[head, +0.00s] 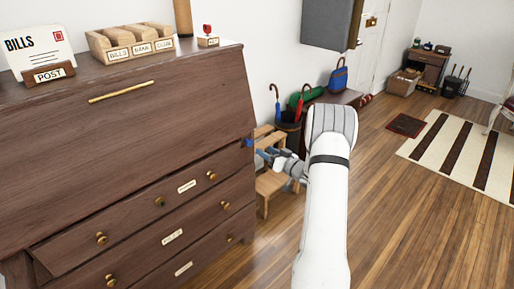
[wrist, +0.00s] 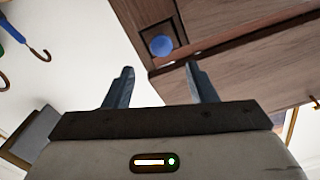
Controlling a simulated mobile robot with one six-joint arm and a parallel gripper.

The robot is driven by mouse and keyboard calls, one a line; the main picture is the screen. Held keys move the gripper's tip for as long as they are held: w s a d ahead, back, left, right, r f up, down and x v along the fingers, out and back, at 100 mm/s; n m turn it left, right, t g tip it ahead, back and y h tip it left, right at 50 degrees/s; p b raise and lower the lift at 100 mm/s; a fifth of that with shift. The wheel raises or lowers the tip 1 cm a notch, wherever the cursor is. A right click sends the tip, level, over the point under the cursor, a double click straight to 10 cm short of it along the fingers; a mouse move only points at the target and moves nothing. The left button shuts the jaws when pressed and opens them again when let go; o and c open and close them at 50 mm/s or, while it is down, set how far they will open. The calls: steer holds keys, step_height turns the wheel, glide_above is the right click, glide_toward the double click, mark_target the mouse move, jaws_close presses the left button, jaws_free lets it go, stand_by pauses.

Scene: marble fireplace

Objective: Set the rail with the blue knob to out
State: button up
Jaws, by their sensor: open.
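The blue knob (wrist: 161,45) is round and sits on the small square wooden end of the rail (wrist: 147,17) in the wrist view. The rail's end is framed by a dark slot at the desk's corner and looks about flush with the front. In the head view the blue knob (head: 249,143) shows small at the right edge of the dark wooden desk (head: 150,125). My gripper (head: 262,153) is just right of it. In the wrist view my gripper (wrist: 158,70) is open and empty, its fingers pointing towards the knob, apart from it.
The desk's sloping lid (head: 120,145) is closed, with labelled drawers (head: 170,203) below. A wooden step stool (head: 268,185) stands behind my gripper. An umbrella stand (head: 289,130) and a bench (head: 335,97) are farther back.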

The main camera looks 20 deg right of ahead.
mark_target(252, 143)
steer(key=x, duration=0.7)
steer(key=shift+a+b, duration=0.1)
steer(key=shift+b, duration=0.2)
steer(key=shift+c, duration=0.2)
